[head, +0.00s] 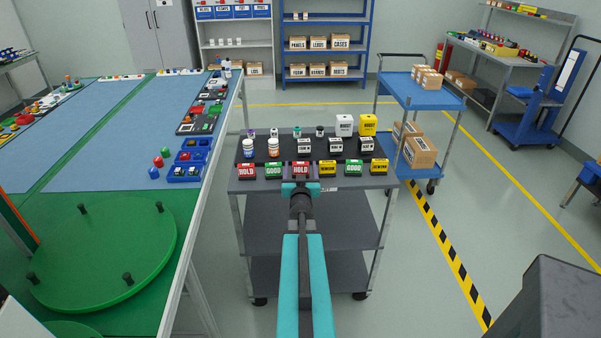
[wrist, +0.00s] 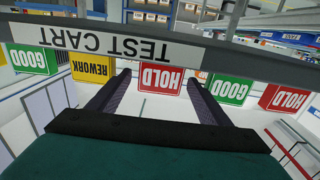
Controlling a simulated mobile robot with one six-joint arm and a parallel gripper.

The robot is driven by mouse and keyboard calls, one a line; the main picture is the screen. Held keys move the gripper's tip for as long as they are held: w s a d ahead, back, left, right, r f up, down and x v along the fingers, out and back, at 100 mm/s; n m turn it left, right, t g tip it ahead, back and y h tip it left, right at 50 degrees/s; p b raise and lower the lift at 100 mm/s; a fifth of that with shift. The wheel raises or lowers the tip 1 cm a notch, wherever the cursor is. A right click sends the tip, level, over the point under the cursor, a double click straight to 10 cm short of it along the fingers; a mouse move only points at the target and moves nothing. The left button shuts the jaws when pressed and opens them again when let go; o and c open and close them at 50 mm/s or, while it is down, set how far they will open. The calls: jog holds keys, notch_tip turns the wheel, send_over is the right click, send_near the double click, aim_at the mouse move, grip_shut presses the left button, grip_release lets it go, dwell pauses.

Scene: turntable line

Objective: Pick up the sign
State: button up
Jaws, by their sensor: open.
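A row of small signs stands along the front edge of the test cart's top (head: 320,188). A red HOLD sign (head: 301,169) is in the middle of the row, straight ahead of my gripper (head: 301,187). In the wrist view, which is upside down, this HOLD sign (wrist: 161,78) appears between the two open fingertips of my gripper (wrist: 157,80). Nothing is held. How far the fingers reach around the sign is unclear. Beside it stand a green GOOD sign (head: 273,170) on the left and a yellow REWORK sign (head: 328,169) on the right.
Another HOLD sign (head: 246,171), GOOD sign (head: 355,168) and REWORK sign (head: 379,166) share the row. Bottles (head: 273,147) and boxes (head: 344,124) stand behind. A green turntable (head: 100,255) is left; a blue cart (head: 420,91) is behind right.

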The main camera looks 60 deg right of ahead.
jog(key=shift+d, duration=0.1)
jog(key=shift+p+x, duration=1.45)
jog(key=shift+x, duration=1.1)
jog(key=c, duration=1.2)
jog(key=shift+r, duration=0.15)
